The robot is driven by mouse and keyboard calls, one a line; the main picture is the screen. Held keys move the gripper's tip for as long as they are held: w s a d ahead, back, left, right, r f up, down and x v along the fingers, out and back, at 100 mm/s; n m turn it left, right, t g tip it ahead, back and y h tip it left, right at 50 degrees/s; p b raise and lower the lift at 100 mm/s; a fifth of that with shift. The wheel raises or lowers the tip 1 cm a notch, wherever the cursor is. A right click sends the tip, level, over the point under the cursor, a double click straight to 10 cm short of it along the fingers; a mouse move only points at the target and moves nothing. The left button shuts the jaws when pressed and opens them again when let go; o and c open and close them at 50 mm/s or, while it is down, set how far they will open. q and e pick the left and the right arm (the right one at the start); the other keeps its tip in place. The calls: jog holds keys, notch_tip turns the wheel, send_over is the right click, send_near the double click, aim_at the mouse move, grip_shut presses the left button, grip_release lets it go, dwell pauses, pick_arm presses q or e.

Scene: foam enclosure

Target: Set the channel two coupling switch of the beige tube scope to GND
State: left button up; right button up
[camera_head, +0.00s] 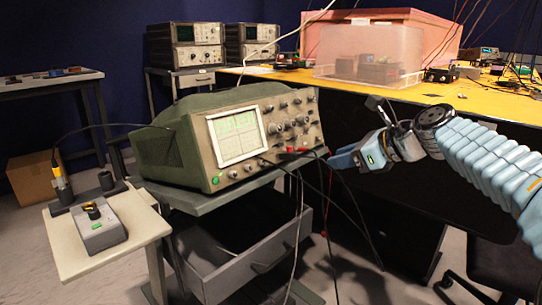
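The beige tube scope (180,150) stands on a grey cart (215,200), its greenish screen (238,135) on the left of its front panel. Several knobs, small controls and connectors fill the panel's right side. I cannot make out the channel two coupling switch or its position at this size. My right gripper (335,160), light blue, comes in from the right and points left at the scope's lower right corner. It looks apart from the panel, near the plugged-in leads, with nothing visibly held. Whether its fingers are open is unclear. My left gripper is out of view.
Red and black leads (300,152) hang from the scope's lower front. An open drawer (245,255) juts out below. A small side table (75,255) holds a grey device (100,230). A yellow bench (400,98) with a clear box (335,55) stands behind.

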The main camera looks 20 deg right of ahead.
jog(key=m+t, duration=0.1)
jog(key=m, duration=0.1)
send_near(296, 137)
jog(key=d+f+v, duration=0.1)
jog(key=v, duration=0.5)
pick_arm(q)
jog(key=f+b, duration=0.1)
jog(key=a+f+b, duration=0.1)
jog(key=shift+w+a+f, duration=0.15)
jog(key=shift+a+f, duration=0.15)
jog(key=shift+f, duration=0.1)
pick_arm(e)
jog(key=shift+t+y, duration=0.3)
jog(key=shift+y, duration=0.2)
jog(key=x, duration=1.3)
jog(key=shift+w+a+f, duration=0.15)
jog(key=shift+w+f, duration=0.05)
jog(key=shift+w, duration=0.05)
grip_shut()
